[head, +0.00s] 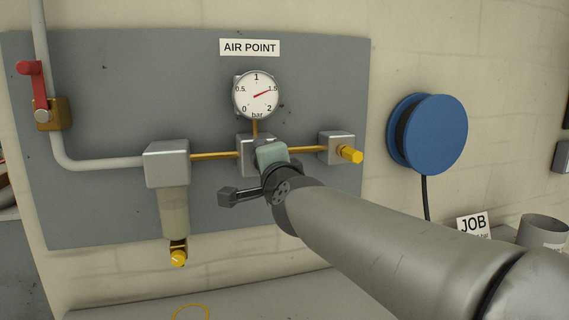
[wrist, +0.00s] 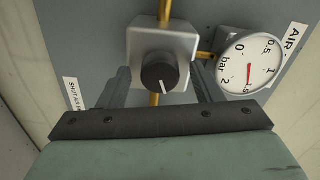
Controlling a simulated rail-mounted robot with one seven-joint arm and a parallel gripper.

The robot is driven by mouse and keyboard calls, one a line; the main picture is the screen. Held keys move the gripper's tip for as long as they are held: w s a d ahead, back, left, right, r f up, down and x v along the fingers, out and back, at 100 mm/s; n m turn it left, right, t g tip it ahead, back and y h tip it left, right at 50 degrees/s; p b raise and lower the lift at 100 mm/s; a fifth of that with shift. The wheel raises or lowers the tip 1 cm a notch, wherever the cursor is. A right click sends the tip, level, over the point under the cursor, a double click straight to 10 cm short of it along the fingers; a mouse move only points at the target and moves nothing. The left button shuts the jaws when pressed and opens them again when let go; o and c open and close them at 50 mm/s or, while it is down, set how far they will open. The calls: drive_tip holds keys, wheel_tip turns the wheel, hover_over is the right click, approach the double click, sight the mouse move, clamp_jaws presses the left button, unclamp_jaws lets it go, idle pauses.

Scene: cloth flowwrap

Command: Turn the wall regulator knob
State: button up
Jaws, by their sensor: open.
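The regulator is a silver block (wrist: 176,39) on the grey wall panel, with a round black knob (wrist: 158,72) on its front. A white line on the knob points down and slightly right in the wrist view. My gripper (wrist: 161,75) is open, with one dark finger on each side of the knob. Gaps show between fingers and knob in that view; I cannot tell how deep the fingers reach. In the head view my gripper (head: 272,155) covers the knob and part of the block. The gauge (head: 256,95) above has its red needle near 1.5 bar.
A silver filter (head: 167,163) with a bowl stands left, and a red-handled valve (head: 32,82) further left. A small block with a yellow fitting (head: 350,155) is at right. A blue hose reel (head: 436,132) and a JOB card (head: 473,225) are further right.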

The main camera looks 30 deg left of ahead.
drive_tip(key=b+v, duration=0.3)
drive_tip(key=v, duration=0.9)
drive_tip(key=w+d+f+n+g+h+p, duration=0.2)
drive_tip(key=d+f+h+p, duration=0.35)
drive_tip(key=d+f, duration=0.4)
drive_tip(key=w+d+f+n+g+h+p, duration=0.2)
drive_tip(key=d+f+g+h+p, duration=0.3)
drive_tip(key=d, duration=0.8)
drive_tip(key=s+d+f+n+g+h+p, duration=0.1)
drive_tip(key=s+d+f+g+p, duration=0.1)
drive_tip(key=s+d, duration=0.5)
drive_tip(key=s+d+f+n+g+h+p, duration=0.1)
drive_tip(key=s+d+f+g+p, duration=0.1)
drive_tip(key=s+d+f+p, duration=0.2)
drive_tip(key=s+d+f, duration=0.3)
drive_tip(key=d, duration=0.3)
drive_tip(key=shift+n+g+h, duration=0.3)
drive_tip(key=shift+h, duration=0.05)
drive_tip(key=shift+d+r, duration=0.1)
